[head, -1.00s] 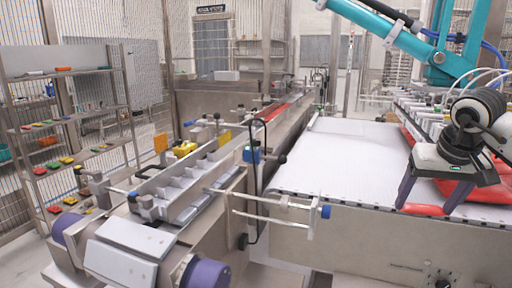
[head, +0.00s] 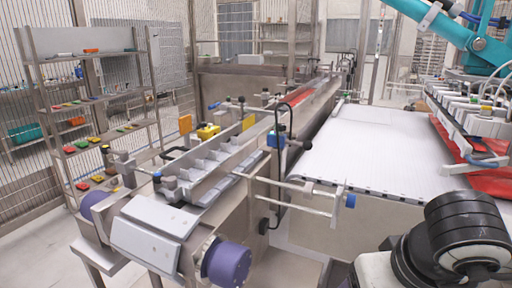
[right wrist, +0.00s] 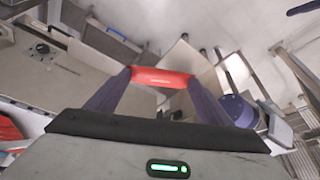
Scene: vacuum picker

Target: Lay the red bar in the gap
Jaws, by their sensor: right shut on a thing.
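My right gripper (right wrist: 158,84) is shut on the red bar (right wrist: 162,76), which lies crosswise between its two purple fingers in the right wrist view. In the head view my right wrist (head: 455,245) is at the bottom right, in front of the white belt; its fingers and the bar are out of that picture. The metal infeed lane (head: 215,165) with upright dividers runs from front left to back, with red bars (head: 305,100) in its far part. Near dividers have empty pockets between them; I cannot tell which is the gap. My left gripper is not in view.
A wide white belt (head: 370,150) lies to the right, with red packs (head: 490,180) under a picker head (head: 480,115). A guide rod with a blue end (head: 350,201) sticks out by the lane. A shelf (head: 85,100) with coloured pieces stands left.

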